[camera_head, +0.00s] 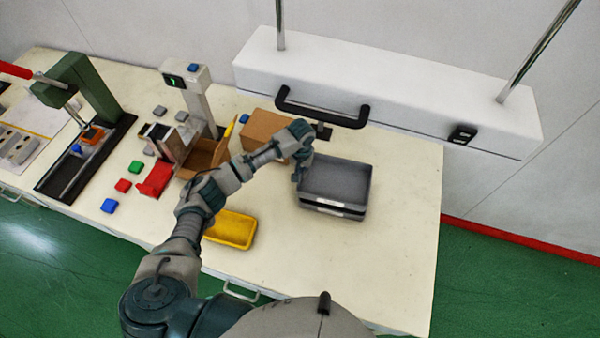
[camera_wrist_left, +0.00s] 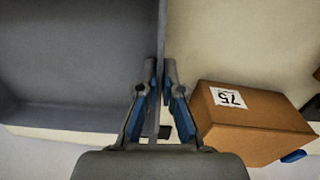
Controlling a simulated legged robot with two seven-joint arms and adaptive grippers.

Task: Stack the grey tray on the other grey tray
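The upper grey tray (camera_head: 336,180) is over the other grey tray (camera_head: 332,209) on the right half of the table. Only a low strip of the lower tray's front shows; I cannot tell whether the two are fully seated. My left gripper (camera_head: 301,168) is at the upper tray's left wall. In the left wrist view the gripper (camera_wrist_left: 160,75) has one finger on each side of the tray's wall (camera_wrist_left: 161,35), close together and shut on it. The tray's inside looks empty. My right gripper is not in view.
A brown carton (camera_head: 266,127) stands just left of the trays, close to the left gripper. A yellow bin (camera_head: 231,229) is nearer the front. A white overhead housing with a black handle (camera_head: 322,112) hangs behind. The table right and front is clear.

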